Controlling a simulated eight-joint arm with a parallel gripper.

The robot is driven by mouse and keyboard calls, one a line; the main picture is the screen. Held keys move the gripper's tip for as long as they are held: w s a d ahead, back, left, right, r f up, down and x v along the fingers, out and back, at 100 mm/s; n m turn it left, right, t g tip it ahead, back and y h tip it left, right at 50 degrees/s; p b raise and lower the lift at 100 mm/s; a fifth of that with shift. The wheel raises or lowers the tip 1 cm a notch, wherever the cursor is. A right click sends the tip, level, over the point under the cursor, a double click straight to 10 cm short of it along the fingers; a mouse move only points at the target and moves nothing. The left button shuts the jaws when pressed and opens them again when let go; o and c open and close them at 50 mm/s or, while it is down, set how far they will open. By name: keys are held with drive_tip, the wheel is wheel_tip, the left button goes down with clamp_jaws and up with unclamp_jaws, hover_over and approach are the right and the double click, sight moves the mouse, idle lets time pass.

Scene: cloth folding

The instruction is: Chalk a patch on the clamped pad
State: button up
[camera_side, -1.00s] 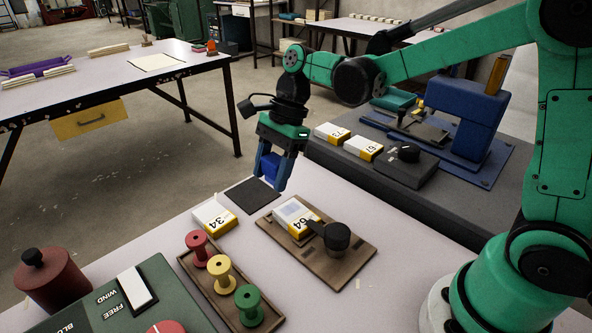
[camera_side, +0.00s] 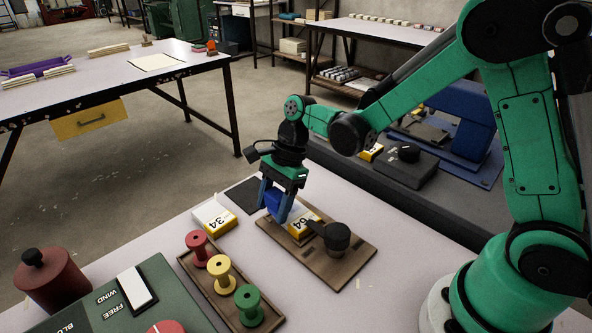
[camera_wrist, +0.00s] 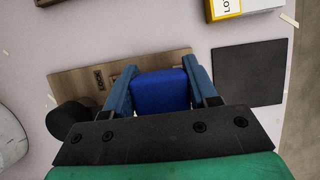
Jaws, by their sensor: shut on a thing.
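My gripper (camera_side: 275,208) is shut on a blue chalk block (camera_side: 274,200); the wrist view shows the block (camera_wrist: 160,92) between both fingers. The pad marked 64 (camera_side: 304,224), white with a yellow edge, lies on a wooden board (camera_side: 345,265) under the arm of a black-knobbed clamp (camera_side: 337,237). The block is over or at the pad's far left part and hides much of its top. I cannot tell whether they touch. In the wrist view the board (camera_wrist: 75,82) shows, but the pad is hidden behind block and gripper.
A pad marked 34 (camera_side: 214,217) lies left of the board. A dark square mat (camera_side: 241,196) lies behind it, also in the wrist view (camera_wrist: 250,75). A tray with red, yellow and green spools (camera_side: 222,272) stands in front. A dark knobbed box (camera_side: 405,165) stands behind right.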

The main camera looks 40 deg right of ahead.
drive_tip(key=shift+d+f, duration=0.3)
drive_tip(key=shift+d, duration=0.4)
clamp_jaws()
drive_tip(key=shift+s+d+f, duration=0.1)
drive_tip(key=shift+d, duration=1.05)
drive_tip(key=shift+s+d, duration=0.1)
drive_tip(key=shift+d, duration=1)
drive_tip(key=shift+w+a, duration=0.15)
drive_tip(key=shift+a, duration=1.4)
drive_tip(key=shift+w+a, duration=0.1)
drive_tip(key=shift+a, duration=1.4)
drive_tip(key=shift+d+r, duration=0.1)
drive_tip(key=shift+r, duration=3.95)
wheel_tip(320, 180, up, 9)
hover_over(249, 255)
drive_tip(key=d, duration=0.2)
drive_tip(key=f, duration=1.9)
drive_tip(key=shift+a+f, duration=0.3)
drive_tip(key=shift+a, duration=0.1)
drive_tip(key=shift+f, duration=0.1)
